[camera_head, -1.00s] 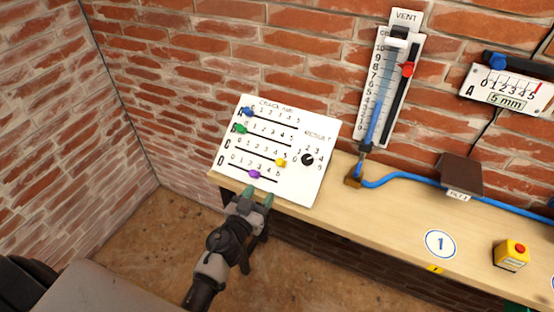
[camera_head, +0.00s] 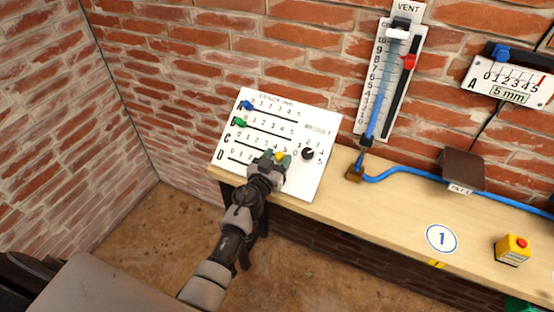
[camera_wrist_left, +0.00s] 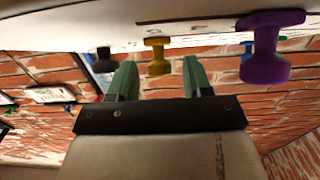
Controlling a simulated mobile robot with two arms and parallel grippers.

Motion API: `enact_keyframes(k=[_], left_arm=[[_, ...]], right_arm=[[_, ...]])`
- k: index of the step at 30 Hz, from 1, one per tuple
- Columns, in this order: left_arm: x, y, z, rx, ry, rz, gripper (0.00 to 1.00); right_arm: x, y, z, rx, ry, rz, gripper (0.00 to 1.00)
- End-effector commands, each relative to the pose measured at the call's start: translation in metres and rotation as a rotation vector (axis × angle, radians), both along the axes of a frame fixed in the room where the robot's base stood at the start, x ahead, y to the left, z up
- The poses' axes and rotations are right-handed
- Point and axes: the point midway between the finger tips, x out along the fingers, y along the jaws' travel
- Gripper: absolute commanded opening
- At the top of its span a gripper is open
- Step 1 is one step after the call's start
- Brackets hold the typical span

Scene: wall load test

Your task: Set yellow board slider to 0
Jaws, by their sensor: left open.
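The white crack board (camera_head: 318,120) leans against the brick wall on the bench. Its yellow slider (camera_head: 280,156) sits near the 5 end of row C. My left gripper (camera_head: 275,158) is at the board with its green fingers open, one on each side of the yellow slider. In the left wrist view, the yellow slider (camera_wrist_left: 157,56) shows between and just beyond the fingertips (camera_wrist_left: 160,75), with gaps on both sides. The purple slider (camera_wrist_left: 265,50) is to the right in that view. It is hidden behind the gripper in the head view. My right gripper is not in view.
The blue slider (camera_head: 247,105) and green slider (camera_head: 240,122) are at the left of their rows. A black dial (camera_head: 308,154) is right of the yellow slider. The vent gauge (camera_head: 378,95), blue cable (camera_head: 410,174) and yellow button box (camera_head: 512,251) are farther right.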

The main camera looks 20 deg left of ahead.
Motion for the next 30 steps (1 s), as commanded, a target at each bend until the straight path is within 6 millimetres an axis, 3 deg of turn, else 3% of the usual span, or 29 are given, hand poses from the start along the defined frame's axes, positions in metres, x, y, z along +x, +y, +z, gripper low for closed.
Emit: enact_keyframes(k=[5,14,23,30], left_arm=[[0.000,0.000,0.000,0.000,0.000,0.000,0.47],[0.000,0.000,0.000,0.000,0.000,0.000,0.01],[0.000,0.006,0.000,0.000,0.001,0.001,0.00],[0.004,0.051,0.002,0.003,0.002,0.005,0.00]], right_arm=[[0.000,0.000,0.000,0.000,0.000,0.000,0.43],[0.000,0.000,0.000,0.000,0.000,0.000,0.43],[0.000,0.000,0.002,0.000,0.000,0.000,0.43],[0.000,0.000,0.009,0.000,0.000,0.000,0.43]])
